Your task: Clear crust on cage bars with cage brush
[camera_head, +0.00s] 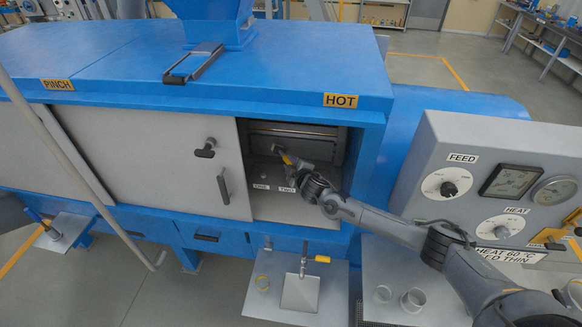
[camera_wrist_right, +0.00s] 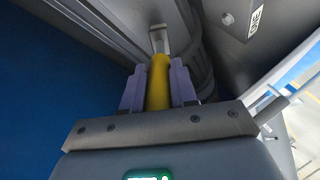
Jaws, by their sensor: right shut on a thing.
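My right gripper (camera_head: 289,164) reaches through the open hatch of the blue machine under the HOT label. In the right wrist view its purple fingers (camera_wrist_right: 158,84) are shut on the yellow handle of the cage brush (camera_wrist_right: 159,72). The pale metal head (camera_wrist_right: 158,40) of the brush points away from the gripper, deeper into the housing. Dark curved ribs (camera_wrist_right: 201,66), perhaps the cage bars, lie just right of the brush. I cannot tell whether the brush touches them, and no crust can be made out. My left gripper is not in view.
A grey sliding door (camera_head: 150,150) covers the opening's left side. The control panel (camera_head: 490,185) stands right of the hatch. Below are a shelf with a metal scoop-like tool (camera_head: 300,290) and a shelf with glass jars (camera_head: 413,300). A grey rod (camera_head: 75,165) slants at left.

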